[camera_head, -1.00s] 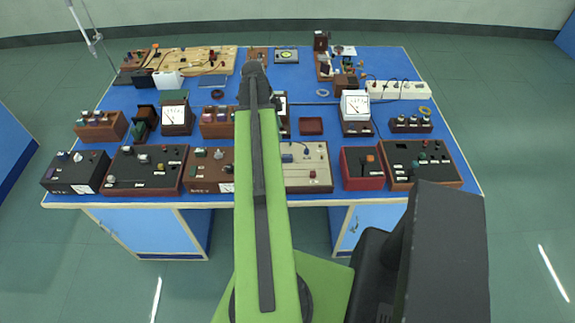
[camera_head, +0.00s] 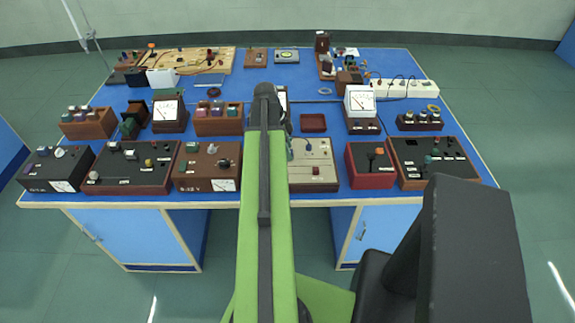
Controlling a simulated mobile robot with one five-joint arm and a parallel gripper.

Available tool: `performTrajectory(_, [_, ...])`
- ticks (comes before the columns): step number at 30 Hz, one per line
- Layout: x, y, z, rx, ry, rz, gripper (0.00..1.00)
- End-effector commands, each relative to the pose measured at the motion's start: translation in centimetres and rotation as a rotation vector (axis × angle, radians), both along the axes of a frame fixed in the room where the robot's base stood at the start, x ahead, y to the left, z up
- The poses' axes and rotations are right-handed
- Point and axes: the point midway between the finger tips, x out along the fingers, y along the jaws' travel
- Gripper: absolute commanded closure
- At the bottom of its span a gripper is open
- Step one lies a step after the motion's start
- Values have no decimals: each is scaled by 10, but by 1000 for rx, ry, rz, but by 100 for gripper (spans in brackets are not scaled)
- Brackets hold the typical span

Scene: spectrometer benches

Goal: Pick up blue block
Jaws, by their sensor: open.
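I cannot pick out a blue block with certainty. Small coloured pieces, some bluish or purple, sit in a wooden rack (camera_head: 219,126) left of my arm and are too small to tell apart. The blue-topped table (camera_head: 330,181) lies ahead. My green arm reaches forward from the bottom middle, and its dark end covers part of the table's middle. My gripper is not visible; it is hidden behind or beyond the arm.
Along the front edge stand a dark panel box (camera_head: 130,166), a brown box (camera_head: 206,165), a beige panel (camera_head: 313,165), a red box (camera_head: 370,165) and a black panel (camera_head: 434,160). White-faced meters (camera_head: 170,110) (camera_head: 360,103) stand behind. A power strip (camera_head: 403,88) lies back right.

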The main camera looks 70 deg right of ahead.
Motion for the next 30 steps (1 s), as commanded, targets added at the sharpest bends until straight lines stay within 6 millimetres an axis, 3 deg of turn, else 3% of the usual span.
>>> performTrajectory(1, [-1,0,-8,0,0,0,51])
performTrajectory(7, [-1,-1,-4,0,0,1,51])
performTrajectory(18, [-1,-1,-4,0,0,0,99])
performTrajectory(30, [-1,-1,-2,0,0,0,100])
